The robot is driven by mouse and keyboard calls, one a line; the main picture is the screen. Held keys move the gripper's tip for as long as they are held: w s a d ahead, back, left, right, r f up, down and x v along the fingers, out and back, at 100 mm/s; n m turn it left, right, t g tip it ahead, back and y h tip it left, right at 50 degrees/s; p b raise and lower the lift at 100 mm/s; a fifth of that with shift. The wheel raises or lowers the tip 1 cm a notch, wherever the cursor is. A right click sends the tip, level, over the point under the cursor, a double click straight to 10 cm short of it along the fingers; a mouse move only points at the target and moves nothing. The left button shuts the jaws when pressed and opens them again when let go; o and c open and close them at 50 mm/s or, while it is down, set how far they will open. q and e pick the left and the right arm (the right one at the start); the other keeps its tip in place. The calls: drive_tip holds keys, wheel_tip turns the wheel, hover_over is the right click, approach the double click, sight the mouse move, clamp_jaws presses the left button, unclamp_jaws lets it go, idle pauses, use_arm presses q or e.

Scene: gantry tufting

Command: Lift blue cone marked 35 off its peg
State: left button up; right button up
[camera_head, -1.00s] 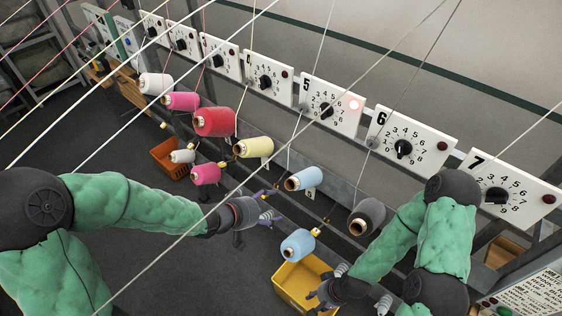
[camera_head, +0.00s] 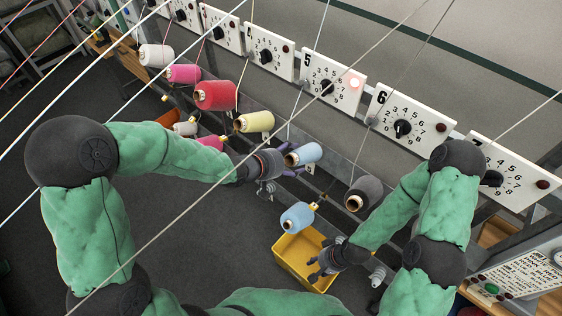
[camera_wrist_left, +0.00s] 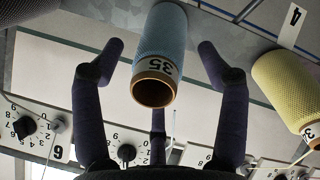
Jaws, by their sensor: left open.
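The blue cone marked 35 (camera_wrist_left: 160,45) sits between the fingers of my left gripper (camera_wrist_left: 160,62) in the left wrist view. Its open brown core end and its label face the camera. The fingers are open on both sides of it, with gaps showing. In the head view my left gripper (camera_head: 288,163) is at the near end of this cone (camera_head: 306,153), which sits in the upper row below panel 5. My right gripper (camera_head: 328,264) hangs over the yellow bin's right side; its finger opening is too small to tell.
Another light blue cone (camera_head: 297,217) sits lower, above the yellow bin (camera_head: 291,262). A dark grey cone (camera_head: 366,192) is to the right and a yellow cone (camera_head: 256,122) to the left. Taut threads cross the view. Panel 5 (camera_head: 333,82) has a lit lamp.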

use_arm(q)
drive_tip(key=shift+x, duration=1.15)
drive_tip(key=shift+c, duration=0.3)
drive_tip(key=c, duration=1.4)
drive_tip(key=shift+s, duration=0.1)
drive_tip(key=shift+a, duration=0.1)
drive_tip(key=shift+s+a+r+p, duration=0.15)
drive_tip(key=shift+s+r+p, duration=0.15)
drive_tip(key=shift+p, duration=0.2)
